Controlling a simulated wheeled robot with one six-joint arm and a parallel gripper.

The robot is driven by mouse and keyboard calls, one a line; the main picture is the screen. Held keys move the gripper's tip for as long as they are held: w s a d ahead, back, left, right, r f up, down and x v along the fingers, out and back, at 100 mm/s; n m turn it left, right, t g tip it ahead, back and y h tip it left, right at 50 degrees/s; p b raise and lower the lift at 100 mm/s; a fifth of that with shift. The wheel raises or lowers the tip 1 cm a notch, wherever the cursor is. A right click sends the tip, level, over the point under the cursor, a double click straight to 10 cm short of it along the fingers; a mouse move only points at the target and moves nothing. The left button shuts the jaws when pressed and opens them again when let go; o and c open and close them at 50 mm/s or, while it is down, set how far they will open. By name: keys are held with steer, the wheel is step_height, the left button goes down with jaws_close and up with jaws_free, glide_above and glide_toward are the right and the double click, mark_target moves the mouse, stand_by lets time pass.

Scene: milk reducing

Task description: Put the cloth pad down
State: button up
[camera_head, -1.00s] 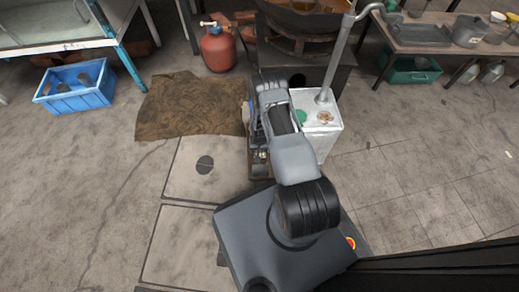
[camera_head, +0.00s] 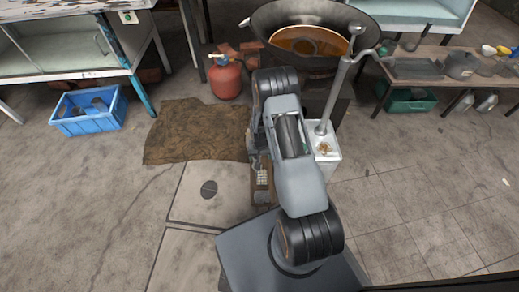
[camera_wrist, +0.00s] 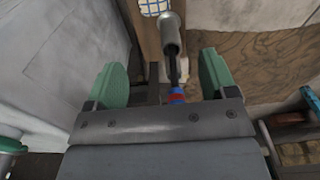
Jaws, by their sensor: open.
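A small white pad with a blue check (camera_wrist: 153,7), which looks like the cloth pad, lies on a brown wooden surface at the top edge of the wrist view. A pale checked patch (camera_head: 262,177) on the low wooden stand beside my arm in the head view looks like the same pad. My gripper (camera_wrist: 161,75) is open in the wrist view, its two green fingers wide apart. The pad is beyond the fingertips and not between them. In the head view my arm hides most of the gripper.
A grey metal tube (camera_wrist: 171,38) with a dark rod shows between the fingers; contact is unclear. A white box (camera_head: 327,165) with a tall pipe stands right of my arm. Behind are a large wok (camera_head: 268,22) and red gas cylinder (camera_head: 226,78). A brown mat (camera_head: 195,130) lies left.

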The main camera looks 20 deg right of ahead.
steer(key=s+a+r+n+t, duration=0.1)
steer(key=a+r, duration=0.1)
steer(key=r, duration=0.9)
steer(key=s+a+r+n, duration=0.1)
steer(key=a+r, duration=0.1)
steer(key=r, duration=0.8)
steer(key=s+a+r+n, duration=0.1)
steer(key=s+a+r, duration=0.1)
steer(key=s+r, duration=0.5)
steer(key=s+a+r+n+t, duration=0.1)
steer(key=s+a+r, duration=0.2)
steer(key=s+r, duration=0.5)
steer(key=shift+s, duration=0.2)
steer(key=shift+r, duration=0.15)
